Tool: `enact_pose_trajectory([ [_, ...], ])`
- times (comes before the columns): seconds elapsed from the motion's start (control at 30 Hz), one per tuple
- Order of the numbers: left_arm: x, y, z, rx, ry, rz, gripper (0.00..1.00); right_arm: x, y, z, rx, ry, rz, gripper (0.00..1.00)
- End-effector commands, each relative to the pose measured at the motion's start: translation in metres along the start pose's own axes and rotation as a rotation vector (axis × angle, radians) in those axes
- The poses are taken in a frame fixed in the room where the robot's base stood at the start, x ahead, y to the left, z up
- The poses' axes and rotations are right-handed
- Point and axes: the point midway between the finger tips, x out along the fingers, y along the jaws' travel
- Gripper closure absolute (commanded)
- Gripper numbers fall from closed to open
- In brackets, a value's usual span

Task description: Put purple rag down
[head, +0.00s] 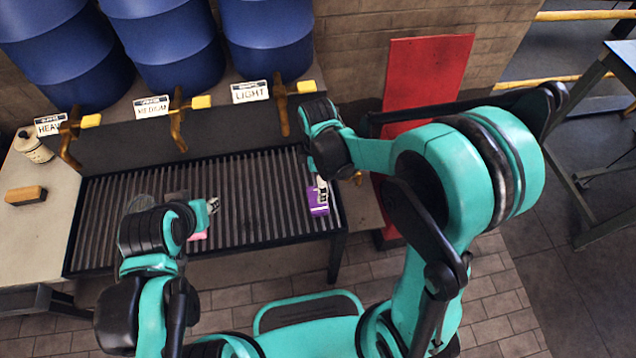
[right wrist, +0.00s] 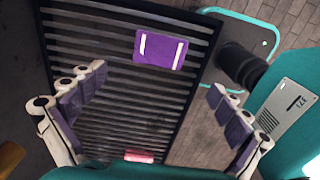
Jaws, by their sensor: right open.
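The purple rag (head: 318,206) lies near the right end of the slatted grate (head: 255,215), close to its front right corner. In the right wrist view, the purple rag (right wrist: 150,50) is flat on the slats, with two white stripes. My right gripper (head: 322,187) is just above it in the head view. In the wrist view, my right gripper (right wrist: 157,88) has its fingers spread wide, with nothing between them and the rag apart from both. My left gripper (head: 213,206) is over the grate's middle; its finger gap is too small to judge.
A pink item (head: 198,236) lies on the grate, partly behind my left arm; it also shows in the wrist view (right wrist: 139,156). Blue drums (head: 268,38) with brass taps (head: 283,108) stand behind. A brown block (head: 25,195) and jar (head: 33,147) sit at left.

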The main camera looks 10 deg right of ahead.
Motion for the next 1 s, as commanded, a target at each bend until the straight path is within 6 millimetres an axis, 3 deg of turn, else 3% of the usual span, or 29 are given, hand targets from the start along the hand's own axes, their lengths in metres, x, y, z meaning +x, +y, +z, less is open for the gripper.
enact_pose_trajectory([
  [0.13,-0.002,0.0,-0.001,0.0,0.0,0.0,0.68,-0.016,-0.003,0.004,0.059,0.005,0.022,0.0],
  [0.27,-0.001,0.0,-0.001,0.0,0.0,0.0,0.68,-0.044,-0.013,0.018,0.256,0.03,0.097,0.0],
  [0.4,-0.001,0.0,-0.001,0.0,0.0,0.0,0.68,-0.081,-0.032,0.038,0.577,0.095,0.213,0.0],
  [0.6,-0.001,0.0,-0.001,0.0,0.0,0.0,0.68,-0.117,-0.064,0.064,1.033,0.244,0.363,0.0],
  [0.8,-0.001,0.0,-0.001,0.0,0.0,0.0,0.68,-0.131,-0.089,0.081,1.372,0.405,0.454,0.0],
  [1.0,-0.001,0.0,-0.001,0.0,0.0,0.0,0.68,-0.135,-0.097,0.087,1.506,0.483,0.484,0.0],
])
